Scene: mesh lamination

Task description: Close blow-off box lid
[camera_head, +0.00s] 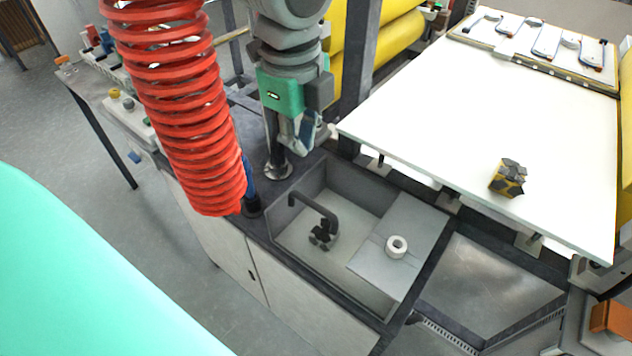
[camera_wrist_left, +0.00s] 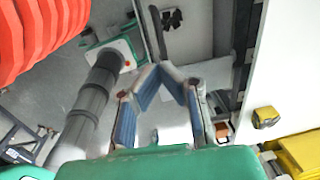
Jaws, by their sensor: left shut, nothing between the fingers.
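The blow-off box (camera_head: 377,303) is a grey open-topped box set into the dark bench. Its flat grey lid (camera_head: 405,225), with a round white knob (camera_head: 396,246), lies over the right part. The left part is uncovered and shows a black bent bar with a dark knob (camera_head: 322,234). My left gripper (camera_head: 303,146) hangs behind the box, apart from the lid. In the left wrist view its blue-padded fingers (camera_wrist_left: 162,72) meet at the tips with nothing between them. My right gripper is not in view.
A red coiled hose (camera_head: 185,110) hangs left of the gripper. A white board (camera_head: 480,120) with a yellow-black block (camera_head: 507,178) lies to the right, its edge close to the box. Yellow rollers (camera_head: 395,45) stand behind. A metal plate (camera_head: 485,285) lies right of the box.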

